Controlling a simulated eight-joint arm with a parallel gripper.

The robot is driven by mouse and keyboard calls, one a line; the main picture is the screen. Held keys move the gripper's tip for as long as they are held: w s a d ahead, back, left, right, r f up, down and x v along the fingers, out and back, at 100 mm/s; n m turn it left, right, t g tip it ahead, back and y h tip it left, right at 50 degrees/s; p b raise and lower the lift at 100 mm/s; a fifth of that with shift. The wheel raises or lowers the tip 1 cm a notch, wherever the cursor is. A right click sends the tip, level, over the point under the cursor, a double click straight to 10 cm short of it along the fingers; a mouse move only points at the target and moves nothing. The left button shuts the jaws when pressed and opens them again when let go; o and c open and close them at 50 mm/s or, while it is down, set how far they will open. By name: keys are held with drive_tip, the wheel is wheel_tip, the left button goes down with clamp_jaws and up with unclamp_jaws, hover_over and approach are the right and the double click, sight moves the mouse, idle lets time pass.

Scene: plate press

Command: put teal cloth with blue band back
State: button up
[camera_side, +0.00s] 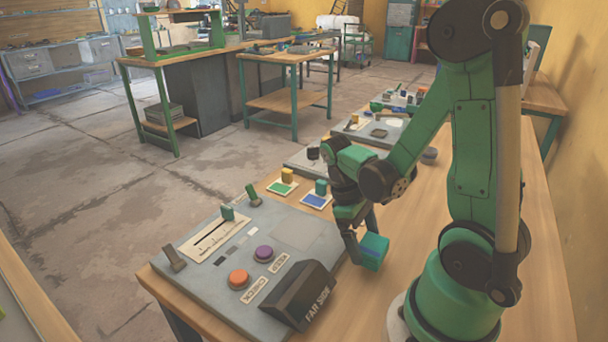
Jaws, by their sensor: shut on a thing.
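The teal cloth with the blue band (374,253) looks like a small teal block with a bluer part along it. My gripper (362,246) points down and is shut on it. It is held just right of the grey press panel's (300,238) back right edge, over the wooden table. I cannot tell whether it touches the table. Beyond the panel lie a card with a blue square (315,201) and a card with a green square (282,188). A teal block (321,187) is at the blue card and a yellow block (287,175) at the green card.
The panel carries an orange button (238,278), a purple button (264,253), a slider plate (213,237), upright levers and a dark box marked FAR SIDE (300,296). More grey panels (383,133) stand farther along the table. Bare wood (425,205) lies to the right.

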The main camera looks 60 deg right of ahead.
drive_tip(key=shift+f, duration=0.9)
drive_tip(key=o, duration=1)
drive_tip(key=shift+r, duration=0.15)
drive_tip(key=v, duration=1.1)
drive_tip(key=w+a+t, duration=0.2)
drive_tip(key=a+t, duration=0.1)
drive_tip(key=t, duration=0.1)
drive_tip(key=w+a+r+t, duration=0.1)
drive_tip(key=w+a+t, duration=0.1)
drive_tip(key=a+t, duration=0.1)
drive_tip(key=w+a+r+t, duration=0.1)
drive_tip(key=w+a+t, duration=0.1)
drive_tip(key=a+t, duration=0.2)
drive_tip(key=shift+w+r+t, duration=0.1)
drive_tip(key=shift+r+t, duration=0.05)
drive_tip(key=shift+t, duration=0.15)
